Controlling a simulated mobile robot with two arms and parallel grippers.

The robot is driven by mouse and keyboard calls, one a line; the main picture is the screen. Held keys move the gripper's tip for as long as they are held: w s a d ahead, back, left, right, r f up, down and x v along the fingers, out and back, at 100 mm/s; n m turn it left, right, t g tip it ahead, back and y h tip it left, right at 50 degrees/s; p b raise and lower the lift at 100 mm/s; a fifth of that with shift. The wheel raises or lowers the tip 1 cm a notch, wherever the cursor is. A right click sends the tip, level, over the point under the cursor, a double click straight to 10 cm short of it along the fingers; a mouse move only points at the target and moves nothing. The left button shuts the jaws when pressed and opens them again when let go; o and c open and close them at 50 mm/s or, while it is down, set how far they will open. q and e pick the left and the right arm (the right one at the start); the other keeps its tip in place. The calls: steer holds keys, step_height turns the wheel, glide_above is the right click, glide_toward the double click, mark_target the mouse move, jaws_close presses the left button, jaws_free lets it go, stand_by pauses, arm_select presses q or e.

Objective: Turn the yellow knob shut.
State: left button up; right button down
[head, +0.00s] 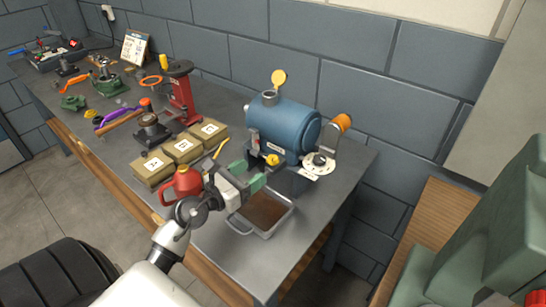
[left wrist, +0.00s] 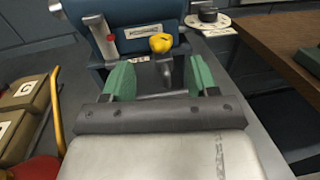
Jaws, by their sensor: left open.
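The yellow knob (head: 271,160) sits low on the front of a blue rounded casing (head: 284,125) on the workbench. In the left wrist view the knob (left wrist: 161,43) shows ahead, between and beyond the fingertips. My left gripper (head: 250,175) is open, its two green-padded fingers spread and pointing at the knob. In the left wrist view the gripper (left wrist: 160,75) holds nothing between its fingers; I see no contact with the knob.
A metal tray (head: 287,218) with brown contents stands below the knob. A red can (head: 181,185) stands left of my gripper, near several tan boxes (head: 182,147). A silver lever (left wrist: 100,37) stands left of the knob. The bench's front right is clear.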

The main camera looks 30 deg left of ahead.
mark_target(273, 158)
arm_select(q)
steer(key=p+x, duration=0.1)
steer(key=x, duration=0.5)
steer(key=shift+w+d, duration=0.1)
steer(key=shift+w, duration=0.2)
steer(key=shift+x, duration=0.8)
arm_select(e)
steer(key=shift+w+d+r, duration=0.15)
steer(key=shift+d+r, duration=0.05)
steer(key=shift+r, duration=0.2)
steer(key=shift+w+d+r, duration=0.15)
steer(key=shift+r, duration=0.25)
